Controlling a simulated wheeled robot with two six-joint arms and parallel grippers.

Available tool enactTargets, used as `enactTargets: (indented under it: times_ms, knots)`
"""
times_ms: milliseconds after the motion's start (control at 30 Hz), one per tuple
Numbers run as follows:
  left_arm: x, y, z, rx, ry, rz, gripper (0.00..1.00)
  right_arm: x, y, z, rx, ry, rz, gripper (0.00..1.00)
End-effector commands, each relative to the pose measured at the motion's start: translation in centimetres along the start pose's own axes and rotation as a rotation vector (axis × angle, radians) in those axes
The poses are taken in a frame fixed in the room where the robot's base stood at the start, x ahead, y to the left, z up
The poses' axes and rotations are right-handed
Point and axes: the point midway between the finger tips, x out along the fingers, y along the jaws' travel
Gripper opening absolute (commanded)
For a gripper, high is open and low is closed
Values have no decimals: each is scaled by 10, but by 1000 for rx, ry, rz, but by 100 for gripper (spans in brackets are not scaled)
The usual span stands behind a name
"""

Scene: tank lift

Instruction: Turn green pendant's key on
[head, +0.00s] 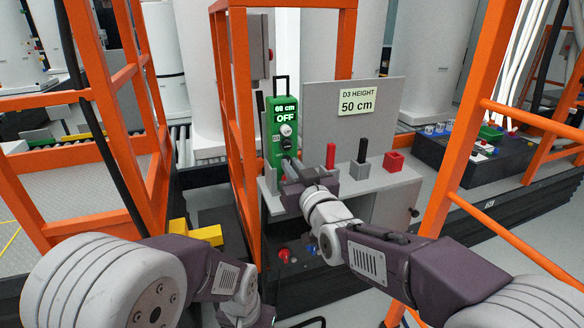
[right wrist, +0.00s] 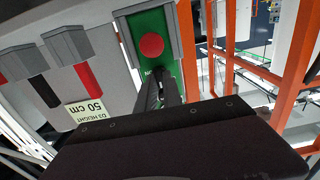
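The green pendant (head: 285,122) stands upright in a grey holder on the grey bench, left of the height sign. Its display reads "OFF" under a cm figure that looks like 60 or 68. A pale round knob (head: 287,131) sits below the display, probably its key switch. My right gripper (head: 289,165) is just in front of the pendant's lower part, below the knob. In the right wrist view the pendant (right wrist: 136,27) appears with a red button (right wrist: 152,46). The fingers (right wrist: 160,92) there look closed together and empty; their tips' contact is unclear.
A sign (head: 358,101) reads "D3 HEIGHT 50 cm". Orange posts (head: 244,130) rise close on the left, and an orange rail frame (head: 462,150) on the right.

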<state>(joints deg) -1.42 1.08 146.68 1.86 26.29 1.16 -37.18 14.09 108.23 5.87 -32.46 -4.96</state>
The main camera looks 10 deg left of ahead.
Motion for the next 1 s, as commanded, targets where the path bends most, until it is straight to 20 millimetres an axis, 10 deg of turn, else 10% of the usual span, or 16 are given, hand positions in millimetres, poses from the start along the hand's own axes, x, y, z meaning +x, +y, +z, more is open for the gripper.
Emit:
enactTargets:
  times_ms: [467, 1000]
  knots:
    - [7, 0, 1, 0, 0, 0, 36, 0, 0, 2, 79, 0, 0, 0]
    - [39, -1, 4, 0, 0, 0, 36, 0, 1, 4, 550, 1, -1, 0]
